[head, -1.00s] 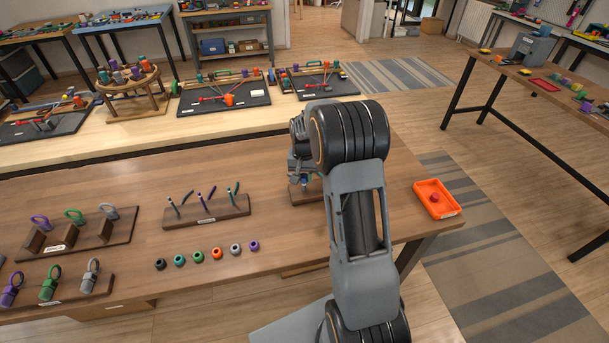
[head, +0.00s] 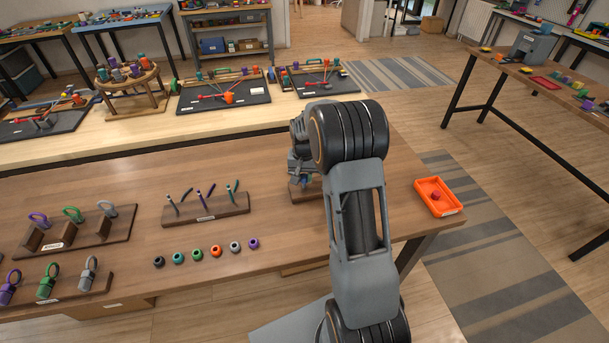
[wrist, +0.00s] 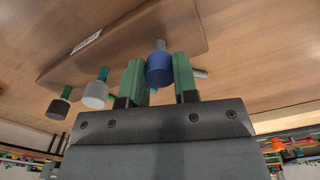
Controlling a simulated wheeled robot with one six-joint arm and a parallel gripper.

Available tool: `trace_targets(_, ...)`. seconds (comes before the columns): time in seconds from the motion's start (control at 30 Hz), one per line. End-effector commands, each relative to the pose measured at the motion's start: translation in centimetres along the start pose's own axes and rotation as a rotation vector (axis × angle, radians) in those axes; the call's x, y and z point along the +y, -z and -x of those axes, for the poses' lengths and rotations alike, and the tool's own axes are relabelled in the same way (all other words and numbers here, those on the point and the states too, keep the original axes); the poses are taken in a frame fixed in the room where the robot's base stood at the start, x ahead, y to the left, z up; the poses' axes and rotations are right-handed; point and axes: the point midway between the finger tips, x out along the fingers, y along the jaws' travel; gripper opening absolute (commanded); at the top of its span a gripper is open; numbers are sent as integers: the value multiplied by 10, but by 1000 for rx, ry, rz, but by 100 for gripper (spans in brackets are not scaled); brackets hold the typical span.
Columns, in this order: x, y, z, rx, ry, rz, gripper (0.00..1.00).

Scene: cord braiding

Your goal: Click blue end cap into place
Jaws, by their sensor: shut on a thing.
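The blue end cap (wrist: 160,70) sits between the green fingertips of my gripper (wrist: 159,80) in the wrist view. My gripper is shut on it. A thin grey-blue stub (wrist: 160,45) shows just beyond the cap, toward the wooden holder (wrist: 185,30); I cannot tell how far the cap is seated on it. In the head view my gripper (head: 299,179) is low over a wooden block (head: 306,197) at the table's right part, largely hidden by my arm.
In the wrist view a grey cap (wrist: 95,95) and a dark cap (wrist: 58,108) on green stubs are left of my gripper. A row of coloured rings (head: 205,253), a peg block (head: 205,209) and an orange tray (head: 437,209) are on the table (head: 130,187).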

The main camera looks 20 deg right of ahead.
Motion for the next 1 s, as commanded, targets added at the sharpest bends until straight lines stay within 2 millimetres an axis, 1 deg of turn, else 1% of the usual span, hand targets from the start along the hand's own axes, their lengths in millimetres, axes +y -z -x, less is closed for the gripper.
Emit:
trace_targets(0.13, 0, 0, -4, -1, 0, 0, 1)
trace_targets(0.27, 0, 0, -3, 0, 0, 0, 1)
trace_targets(0.3, 0, 0, -3, 0, 0, 0, 28)
trace_targets(0.6, 0, 0, -3, -1, 0, 0, 57)
trace_targets(0.77, 0, 0, -3, -1, 0, 0, 57)
trace_targets(0.93, 0, 0, -3, -1, 0, 0, 74)
trace_targets(1.0, 0, 0, -3, -1, 0, 0, 74)
